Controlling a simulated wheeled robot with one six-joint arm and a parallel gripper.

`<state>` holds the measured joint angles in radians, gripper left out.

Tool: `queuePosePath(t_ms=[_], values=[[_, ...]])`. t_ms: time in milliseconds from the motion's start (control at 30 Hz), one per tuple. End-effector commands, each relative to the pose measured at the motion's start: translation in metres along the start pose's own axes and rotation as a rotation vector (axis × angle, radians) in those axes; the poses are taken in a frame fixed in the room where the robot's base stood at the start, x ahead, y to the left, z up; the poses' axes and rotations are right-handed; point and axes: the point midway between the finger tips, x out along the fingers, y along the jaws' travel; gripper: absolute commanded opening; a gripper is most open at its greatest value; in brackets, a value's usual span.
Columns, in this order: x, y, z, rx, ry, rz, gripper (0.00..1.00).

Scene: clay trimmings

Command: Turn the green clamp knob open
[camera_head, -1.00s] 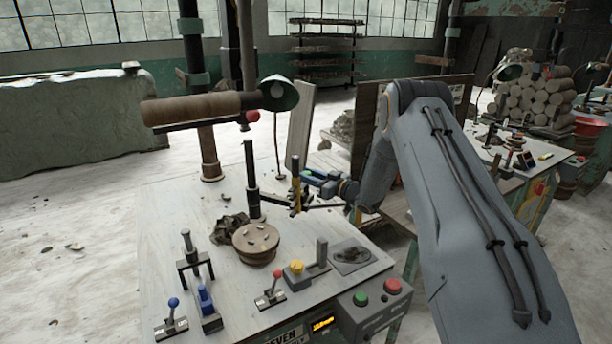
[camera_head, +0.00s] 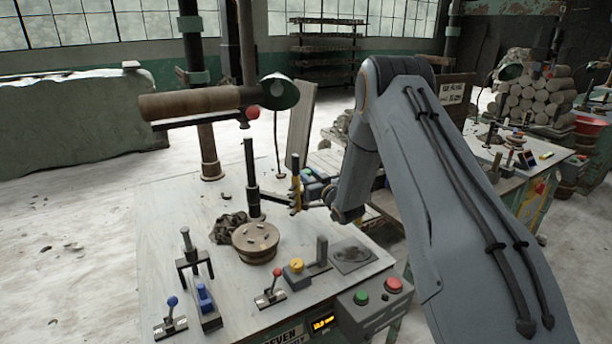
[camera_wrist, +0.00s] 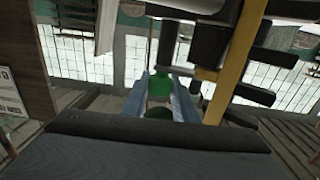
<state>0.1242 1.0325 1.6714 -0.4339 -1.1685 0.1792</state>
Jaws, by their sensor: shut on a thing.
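The green clamp knob (camera_wrist: 161,82) shows in the wrist view between the two pale blue fingers of my gripper (camera_wrist: 161,88). The fingers are shut on it, one on each side. In the head view my gripper (camera_head: 314,188) is at the back right of the near table, just right of a yellow-and-black upright post (camera_head: 295,182). The knob is small and mostly hidden there, so I cannot tell its turn angle. The yellow post also stands close on the right in the wrist view (camera_wrist: 236,62).
The near table (camera_head: 170,220) holds a round wooden disc (camera_head: 256,240), several levers, a yellow knob (camera_head: 296,265) and a box with a green button (camera_head: 361,298) and a red button (camera_head: 394,285). A lamp (camera_head: 279,92) and a dark post (camera_head: 251,175) stand left of my gripper.

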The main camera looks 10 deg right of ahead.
Motion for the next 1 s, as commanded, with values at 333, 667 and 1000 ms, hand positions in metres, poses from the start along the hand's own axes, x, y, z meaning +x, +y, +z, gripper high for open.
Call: queuePosePath(t_ms=[333,667,1000], values=[[0.0005,-0.0007,0.0000,0.000,0.001,0.114,0.03],[0.0003,0.0000,-0.0005,0.000,0.001,0.125,0.03],[0.0004,-0.0002,-0.0004,0.000,0.001,0.123,0.44]])
